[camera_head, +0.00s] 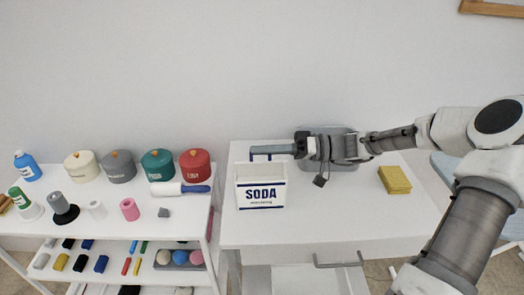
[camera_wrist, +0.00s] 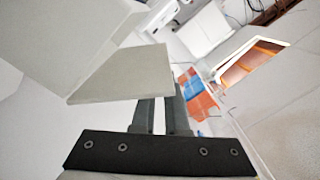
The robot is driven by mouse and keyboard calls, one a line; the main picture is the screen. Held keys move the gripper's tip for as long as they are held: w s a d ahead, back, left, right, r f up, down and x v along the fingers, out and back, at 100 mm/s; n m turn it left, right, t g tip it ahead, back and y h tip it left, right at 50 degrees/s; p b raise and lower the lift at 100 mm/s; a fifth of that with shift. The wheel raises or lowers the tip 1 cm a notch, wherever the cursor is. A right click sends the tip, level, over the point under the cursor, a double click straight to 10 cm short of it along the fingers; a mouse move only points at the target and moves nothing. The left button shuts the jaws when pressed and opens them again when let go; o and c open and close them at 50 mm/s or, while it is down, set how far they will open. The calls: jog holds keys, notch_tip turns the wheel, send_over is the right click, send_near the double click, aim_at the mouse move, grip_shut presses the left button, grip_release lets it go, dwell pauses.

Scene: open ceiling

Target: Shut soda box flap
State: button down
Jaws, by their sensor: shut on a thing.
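The white soda box (camera_head: 261,194), with blue "SODA" lettering, stands upright on the white table with its top open. My gripper (camera_head: 266,148) reaches in from the right, over the back of the box. In the wrist view, a pale flat panel (camera_wrist: 125,76), seemingly the flap, lies at the fingers (camera_wrist: 165,108). The gripper is shut on it; the exact contact is partly hidden by the panel.
A grey rounded object (camera_head: 347,174) is behind my wrist. A yellow sponge-like block (camera_head: 394,180) lies on the table (camera_head: 310,225) at the right. A shelf (camera_head: 110,228) with several canisters stands at the left. The table front is clear.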

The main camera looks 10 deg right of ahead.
aim_at(264, 168)
jog(key=n+b, duration=0.1)
jog(key=s+f+n+b, duration=0.1)
jog(key=n, duration=0.1)
jog(key=shift+s+a+f, duration=0.1)
jog(key=shift+s+f, duration=0.1)
jog(key=shift+s, duration=0.05)
jog(key=shift+s+a+f+n+b, duration=0.1)
jog(key=shift+s+f+n+b, duration=0.35)
jog(key=shift+n+b, duration=0.5)
jog(key=shift+s+a+f+n+b, duration=0.1)
jog(key=shift+s+f+n+b, duration=0.4)
jog(key=shift+n, duration=0.75)
jog(key=shift+w, duration=0.2)
jog(key=c, duration=1)
grip_release()
jog(key=shift+o, duration=0.2)
jog(key=shift+r, duration=0.1)
jog(key=shift+d, duration=0.1)
jog(key=s+d+p, duration=0.2)
jog(key=s+d, duration=0.1)
jog(key=d, duration=1.4)
jog(key=shift+p, duration=0.4)
